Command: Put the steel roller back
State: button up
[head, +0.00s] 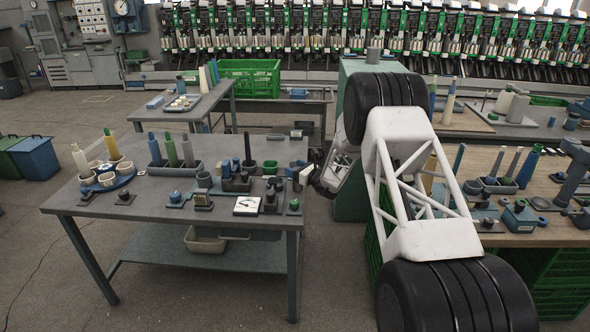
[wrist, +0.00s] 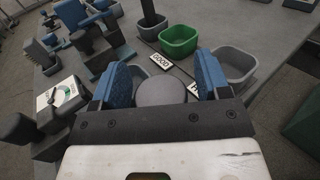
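In the wrist view, a dull grey round-ended cylinder (wrist: 161,91), which looks like the steel roller, lies between the blue fingers of my gripper (wrist: 163,82). The fingers stand wide apart, one on each side of it. A narrow gap shows at its right side; contact on the left is unclear. The lower part of the cylinder is hidden by the gripper's dark plate. In the head view, my gripper (head: 298,180) is at the right edge of the grey table (head: 150,212); the roller cannot be made out there.
A white dial gauge (head: 248,205) and dark stands are close by on the left. A bobbin rack (head: 176,170) stands farther left.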

jog(key=shift+r, duration=0.2)
jog(key=v, duration=1.2)
dwell(0.4)
dwell(0.5)
jog(key=s+r+n+g+h, duration=0.2)
jog(key=s+r+n+g, duration=0.4)
jog(key=s+r, duration=0.65)
jog(key=s+r+n+g+h, duration=0.1)
jog(key=s+r+n+g, duration=0.2)
jog(key=s+r+n, duration=0.95)
jog(key=s+d+n+h, duration=0.2)
jog(key=s+d+h, duration=0.2)
jog(key=s, duration=1)
jog(key=s+d+r+n+h, duration=0.1)
jog(key=s+d+h, duration=0.3)
jog(key=s, duration=1)
jog(key=s+d+r+n+t+h, duration=0.1)
jog(key=s+d+n+h, duration=0.2)
jog(key=s+d, duration=0.5)
jog(key=s, duration=0.5)
jog(key=shift+s+h, duration=0.4)
jog(key=shift+r+n, duration=0.1)
jog(key=shift+n, duration=0.15)
